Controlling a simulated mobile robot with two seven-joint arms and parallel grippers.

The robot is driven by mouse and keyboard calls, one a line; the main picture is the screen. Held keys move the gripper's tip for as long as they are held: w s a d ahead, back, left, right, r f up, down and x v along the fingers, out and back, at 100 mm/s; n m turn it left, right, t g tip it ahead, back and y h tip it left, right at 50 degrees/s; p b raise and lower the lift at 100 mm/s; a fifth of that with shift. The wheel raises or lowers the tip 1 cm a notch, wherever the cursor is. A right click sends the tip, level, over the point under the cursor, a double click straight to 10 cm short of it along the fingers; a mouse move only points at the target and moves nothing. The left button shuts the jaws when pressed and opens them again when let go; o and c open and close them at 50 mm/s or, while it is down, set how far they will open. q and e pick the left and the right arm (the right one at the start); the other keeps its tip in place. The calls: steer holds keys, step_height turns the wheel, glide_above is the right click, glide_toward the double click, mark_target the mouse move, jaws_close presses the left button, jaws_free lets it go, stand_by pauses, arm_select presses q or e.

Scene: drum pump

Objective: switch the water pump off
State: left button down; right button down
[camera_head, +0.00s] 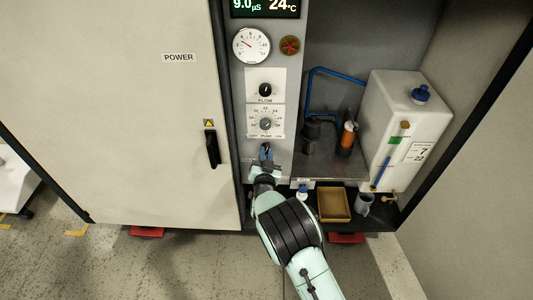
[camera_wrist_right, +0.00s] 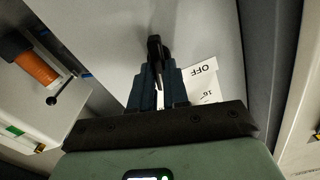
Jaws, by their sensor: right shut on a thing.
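The control panel (camera_head: 283,160) stands right of the closed cabinet door. It has a round scaled knob (camera_head: 266,123) with small lettering under it that seems to read OFF, PUMP and ON. My right gripper (camera_head: 266,150) is at the panel just below this lettering. In the right wrist view its fingers (camera_wrist_right: 157,80) are closed around a narrow dark lever, the pump switch (camera_wrist_right: 154,46). A white label with OFF (camera_wrist_right: 196,70) shows upside down beside the fingers. The fingers hide most of the switch, so I cannot tell its exact position. My left gripper is out of view.
To the right are the orange-topped pump (camera_head: 348,135), a white tank (camera_head: 405,110) and a tan tray (camera_head: 333,205). The door handle (camera_head: 212,149) is left.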

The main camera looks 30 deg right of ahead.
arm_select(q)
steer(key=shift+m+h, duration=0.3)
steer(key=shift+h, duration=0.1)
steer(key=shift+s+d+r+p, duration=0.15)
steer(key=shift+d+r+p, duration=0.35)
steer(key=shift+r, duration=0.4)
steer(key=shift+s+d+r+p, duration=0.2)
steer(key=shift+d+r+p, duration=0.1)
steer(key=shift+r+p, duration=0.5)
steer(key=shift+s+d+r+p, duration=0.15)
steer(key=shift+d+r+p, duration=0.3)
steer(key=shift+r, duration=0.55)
arm_select(e)
steer(key=shift+w+a+f+n, duration=0.1)
steer(key=shift+a+n, duration=0.05)
steer(key=shift+n, duration=2.15)
steer(key=shift+a+n, duration=0.1)
steer(key=shift+n, duration=2.2)
steer(key=c, duration=1.1)
jaws_free()
